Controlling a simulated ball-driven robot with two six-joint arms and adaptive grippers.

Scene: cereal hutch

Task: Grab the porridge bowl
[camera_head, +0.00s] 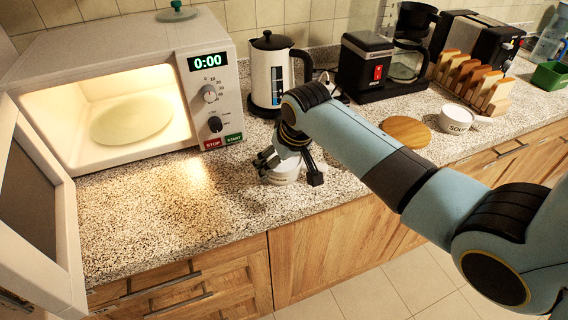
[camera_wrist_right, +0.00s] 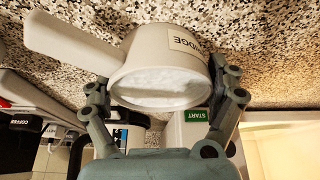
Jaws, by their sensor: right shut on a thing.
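The porridge bowl (camera_wrist_right: 170,70) is a white cup with a long flat handle and a label ending in "DGE". It holds something white. It stands on the granite counter, and in the head view (camera_head: 285,172) it is partly hidden by my right gripper (camera_head: 290,172). In the right wrist view my right gripper (camera_wrist_right: 168,100) has one finger on each side of the bowl and is shut on it. My left gripper is in neither view.
The microwave (camera_head: 120,60) stands open and lit at left, its door (camera_head: 40,210) swung out over the counter. A kettle (camera_head: 275,75), coffee maker (camera_head: 380,65), round board (camera_head: 407,131), SOUP bowl (camera_head: 456,118) and bread rack (camera_head: 475,85) stand farther back and right. The counter before the microwave is clear.

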